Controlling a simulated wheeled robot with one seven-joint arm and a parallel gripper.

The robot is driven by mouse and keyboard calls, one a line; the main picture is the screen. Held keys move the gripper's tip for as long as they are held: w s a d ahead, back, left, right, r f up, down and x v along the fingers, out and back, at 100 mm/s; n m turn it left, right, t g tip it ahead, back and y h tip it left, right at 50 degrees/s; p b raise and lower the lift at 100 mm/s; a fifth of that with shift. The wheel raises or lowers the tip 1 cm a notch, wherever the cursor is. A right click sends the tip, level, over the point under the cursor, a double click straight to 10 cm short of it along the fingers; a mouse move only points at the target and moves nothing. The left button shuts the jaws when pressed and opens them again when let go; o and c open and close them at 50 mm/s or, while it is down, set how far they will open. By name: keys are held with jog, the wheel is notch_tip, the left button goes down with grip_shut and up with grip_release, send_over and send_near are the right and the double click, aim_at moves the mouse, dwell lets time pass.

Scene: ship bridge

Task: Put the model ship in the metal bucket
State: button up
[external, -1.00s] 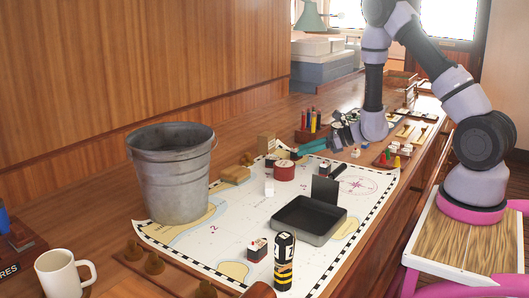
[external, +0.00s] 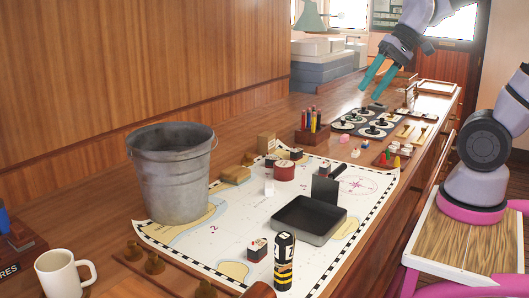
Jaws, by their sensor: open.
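The metal bucket (external: 172,175) stands upright on the chart's left side, its open mouth facing up; its bottom inside is hidden. I cannot make out the model ship for sure. Small dark and light pieces (external: 297,153) lie beside a round red tin (external: 284,171) at the chart's far edge, too small to identify. My gripper (external: 371,92) is open, with its teal fingers apart and nothing between them. It is raised above the far part of the counter, behind and to the right of the bucket.
A white mug (external: 62,275) stands front left.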

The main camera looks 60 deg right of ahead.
jog(key=shift+o, duration=0.9)
jog(key=s+d+r+n+t+h, duration=0.2)
jog(key=r, duration=0.1)
jog(key=shift+s+d+r, duration=0.1)
jog(key=shift+s+d, duration=0.2)
jog(key=shift+s, duration=0.1)
jog(key=o, duration=0.6)
jog(key=shift+s+d+r+n+h, duration=0.1)
jog(key=shift+d+r+n+h, duration=0.1)
jog(key=shift+n+h, duration=0.15)
jog(key=shift+o, duration=0.2)
